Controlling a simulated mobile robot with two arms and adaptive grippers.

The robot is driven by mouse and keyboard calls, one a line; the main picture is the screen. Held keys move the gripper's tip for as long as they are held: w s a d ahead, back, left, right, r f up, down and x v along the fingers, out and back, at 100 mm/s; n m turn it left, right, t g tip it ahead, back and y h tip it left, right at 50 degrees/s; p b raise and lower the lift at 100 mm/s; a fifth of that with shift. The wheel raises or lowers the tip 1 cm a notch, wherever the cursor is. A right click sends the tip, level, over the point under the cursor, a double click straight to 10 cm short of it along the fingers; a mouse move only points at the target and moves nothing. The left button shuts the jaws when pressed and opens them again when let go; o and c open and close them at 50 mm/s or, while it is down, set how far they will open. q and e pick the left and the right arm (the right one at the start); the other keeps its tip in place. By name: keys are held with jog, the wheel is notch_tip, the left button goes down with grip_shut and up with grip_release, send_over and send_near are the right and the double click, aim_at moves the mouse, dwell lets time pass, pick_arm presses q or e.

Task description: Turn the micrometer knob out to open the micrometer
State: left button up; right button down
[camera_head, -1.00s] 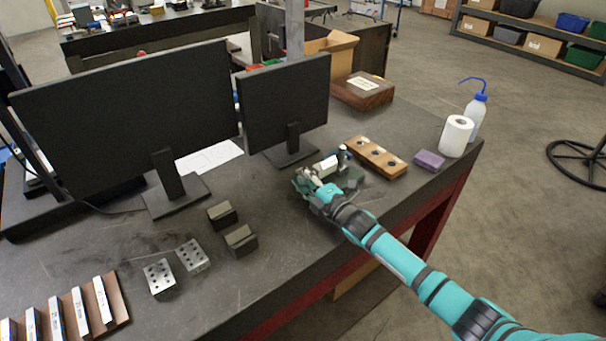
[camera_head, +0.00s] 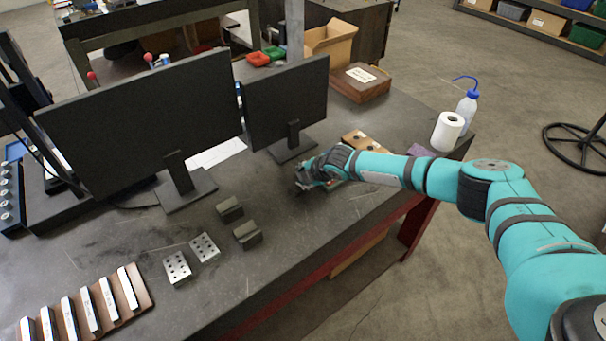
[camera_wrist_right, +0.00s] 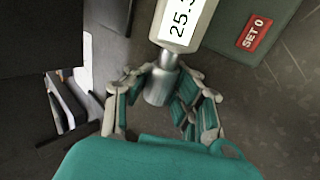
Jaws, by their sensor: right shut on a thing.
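The micrometer shows in the right wrist view, with a white digital readout (camera_wrist_right: 180,22) whose visible digits begin "25." and a metal knob (camera_wrist_right: 158,84) below it. My right gripper (camera_wrist_right: 160,92) has its fingers on both sides of the knob and is shut on it. In the head view my right gripper (camera_head: 312,178) is over the bench in front of the smaller monitor, and my arm and gripper hide most of the micrometer. A dark green block marked "SET 0" (camera_wrist_right: 255,33) lies beside the readout. My left gripper is not in view.
Two monitors (camera_head: 140,115) stand behind on the dark bench (camera_head: 230,290). Two dark blocks (camera_head: 247,235) and two drilled metal blocks (camera_head: 178,266) lie left of the gripper. A paper roll (camera_head: 447,131) and wash bottle (camera_head: 467,108) stand at the right end.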

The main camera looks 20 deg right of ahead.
jog(key=g+b, duration=0.2)
jog(key=g+h+b, duration=0.1)
jog(key=g+b, duration=0.1)
jog(key=b, duration=0.1)
jog(key=shift+w+f+h, duration=0.1)
jog(key=shift+f+h, duration=0.05)
jog(key=shift+h, duration=0.15)
jog(key=shift+r+g+h+b, duration=0.3)
jog(key=shift+g+b, duration=0.7)
jog(key=shift+b, duration=0.4)
jog(key=shift+r, duration=0.1)
jog(key=c, duration=1.4)
grip_release()
jog(key=shift+c, duration=0.2)
jog(key=o, duration=0.4)
jog(key=shift+c, duration=0.2)
notch_tip(320, 180, up, 12)
jog(key=s, duration=0.1)
jog(key=shift+s+d, duration=0.3)
jog(key=shift+s, duration=0.1)
